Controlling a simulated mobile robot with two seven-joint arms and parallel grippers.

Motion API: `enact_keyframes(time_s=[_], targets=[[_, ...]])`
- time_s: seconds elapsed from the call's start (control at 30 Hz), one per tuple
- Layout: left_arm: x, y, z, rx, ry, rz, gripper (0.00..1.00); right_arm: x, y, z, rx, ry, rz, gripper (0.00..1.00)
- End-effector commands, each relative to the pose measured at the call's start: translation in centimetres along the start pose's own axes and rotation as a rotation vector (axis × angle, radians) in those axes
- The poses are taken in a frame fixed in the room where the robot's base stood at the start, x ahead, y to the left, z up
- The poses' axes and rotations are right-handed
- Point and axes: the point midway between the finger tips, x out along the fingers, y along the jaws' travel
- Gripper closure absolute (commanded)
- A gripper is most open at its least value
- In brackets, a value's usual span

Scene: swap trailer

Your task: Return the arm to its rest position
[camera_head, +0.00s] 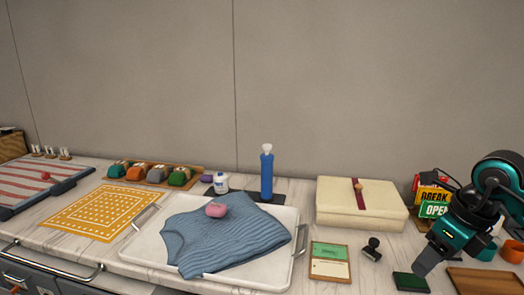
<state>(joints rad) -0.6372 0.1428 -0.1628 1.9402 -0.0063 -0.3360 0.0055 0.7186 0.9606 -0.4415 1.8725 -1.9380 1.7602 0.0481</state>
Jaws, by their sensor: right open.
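My right arm (499,181) comes in at the right side of the head view, teal and black. Its gripper (424,265) points down and to the left over the right part of the counter. The gripper is open and I see nothing held in it. A dark green pad (410,282) lies just below and left of the fingertips. A dark stamp (372,249) stands to the left of them, apart from the gripper. My left gripper is not in view.
A white tray (131,250) holds a folded blue knit and a pink object. A cream box (357,215), a card (330,261), a blue bottle (267,175) and signs (433,207) stand nearby. A wooden tray (486,281) and orange cup (512,251) are at right.

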Motion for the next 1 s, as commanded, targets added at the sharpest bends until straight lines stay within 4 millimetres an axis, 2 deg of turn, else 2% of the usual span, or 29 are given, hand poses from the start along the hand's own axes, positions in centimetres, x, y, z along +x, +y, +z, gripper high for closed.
enact_keyframes(time_s=[0.03,0.1,0.17,0.23,0.3,0.4,0.47,0.53,0.6,0.67,0.73,0.77,0.87,0.9,1.0], targets=[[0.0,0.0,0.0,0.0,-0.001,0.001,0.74,0.8,1.0,0.2,-0.007,-0.013,0.043,0.46],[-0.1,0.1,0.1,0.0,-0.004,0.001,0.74,2.8,4.6,1.1,-0.018,-0.074,0.195,0.46],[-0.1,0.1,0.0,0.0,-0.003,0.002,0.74,3.9,7.6,1.9,-0.011,-0.131,0.328,0.46],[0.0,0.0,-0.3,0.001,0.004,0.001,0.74,4.9,11.5,2.8,0.021,-0.206,0.503,0.46],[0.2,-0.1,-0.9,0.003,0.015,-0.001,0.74,5.2,15.3,3.6,0.087,-0.289,0.696,0.46],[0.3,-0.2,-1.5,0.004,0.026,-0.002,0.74,4.5,19.8,5.0,0.257,-0.415,0.984,0.46],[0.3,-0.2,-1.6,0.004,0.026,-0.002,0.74,3.8,21.4,5.8,0.408,-0.491,1.154,0.46],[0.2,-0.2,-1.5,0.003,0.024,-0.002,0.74,3.2,22.0,6.6,0.628,-0.571,1.329,0.46],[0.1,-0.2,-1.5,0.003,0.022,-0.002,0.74,3.3,21.3,7.0,0.888,-0.635,1.471,0.46],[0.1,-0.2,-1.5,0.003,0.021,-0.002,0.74,4.1,20.0,6.9,1.14,-0.677,1.56,0.46],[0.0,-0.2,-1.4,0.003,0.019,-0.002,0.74,6.3,18.2,5.9,1.462,-0.702,1.622,0.46],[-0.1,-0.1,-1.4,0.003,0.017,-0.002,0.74,7.5,17.4,5.1,1.609,-0.705,1.633,0.46],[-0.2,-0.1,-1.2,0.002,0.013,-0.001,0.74,12.8,15.6,1.1,2.116,-0.671,1.598,0.46],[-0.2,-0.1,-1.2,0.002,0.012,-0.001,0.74,15.0,15.4,-0.9,2.305,-0.639,1.557,0.46],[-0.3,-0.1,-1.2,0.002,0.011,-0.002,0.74,19.3,16.1,-5.6,2.681,-0.543,1.423,0.46]])
